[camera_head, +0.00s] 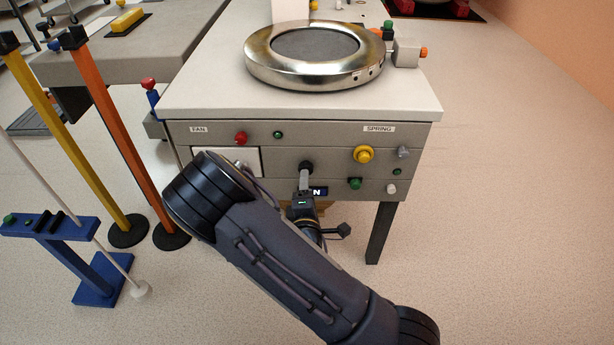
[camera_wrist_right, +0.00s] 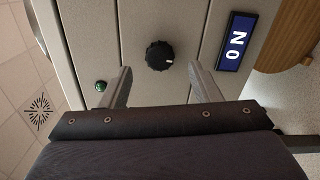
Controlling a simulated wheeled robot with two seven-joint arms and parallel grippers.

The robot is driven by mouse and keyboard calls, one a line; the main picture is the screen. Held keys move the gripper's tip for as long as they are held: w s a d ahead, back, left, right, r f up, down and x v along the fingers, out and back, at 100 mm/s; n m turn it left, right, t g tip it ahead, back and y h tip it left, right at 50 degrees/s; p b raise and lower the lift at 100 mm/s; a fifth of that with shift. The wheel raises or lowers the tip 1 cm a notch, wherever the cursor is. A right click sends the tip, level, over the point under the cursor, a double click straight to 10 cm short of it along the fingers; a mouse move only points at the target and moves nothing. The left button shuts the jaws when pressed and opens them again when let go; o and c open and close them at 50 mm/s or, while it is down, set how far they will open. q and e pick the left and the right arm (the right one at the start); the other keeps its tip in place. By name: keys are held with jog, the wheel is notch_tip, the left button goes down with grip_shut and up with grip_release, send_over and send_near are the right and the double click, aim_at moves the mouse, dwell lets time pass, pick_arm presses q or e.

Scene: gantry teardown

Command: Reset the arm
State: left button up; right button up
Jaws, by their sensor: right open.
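A round black knob (camera_head: 306,166) with a white pointer mark sits on the grey front panel (camera_head: 330,140) of the bench. In the right wrist view the knob (camera_wrist_right: 160,55) lies ahead, between the lines of the two fingers. My right gripper (camera_head: 304,182) is open at the panel just below the knob; its fingers (camera_wrist_right: 159,72) are apart with nothing held. Contact with the knob cannot be told. A dark blue display reading "ON" (camera_wrist_right: 236,41) is beside the knob; in the head view the display (camera_head: 319,191) is partly hidden by the gripper. My left gripper is out of view.
The panel carries a red knob (camera_head: 241,138), a yellow knob (camera_head: 364,154), a green knob (camera_head: 355,183) and "FAN" and "SPRING" labels. A metal ring unit (camera_head: 262,68) stands on top. Yellow (camera_head: 75,150) and orange (camera_head: 118,135) posts and a blue stand (camera_head: 75,262) are at left.

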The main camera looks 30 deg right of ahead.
jog(key=shift+v, duration=1.1)
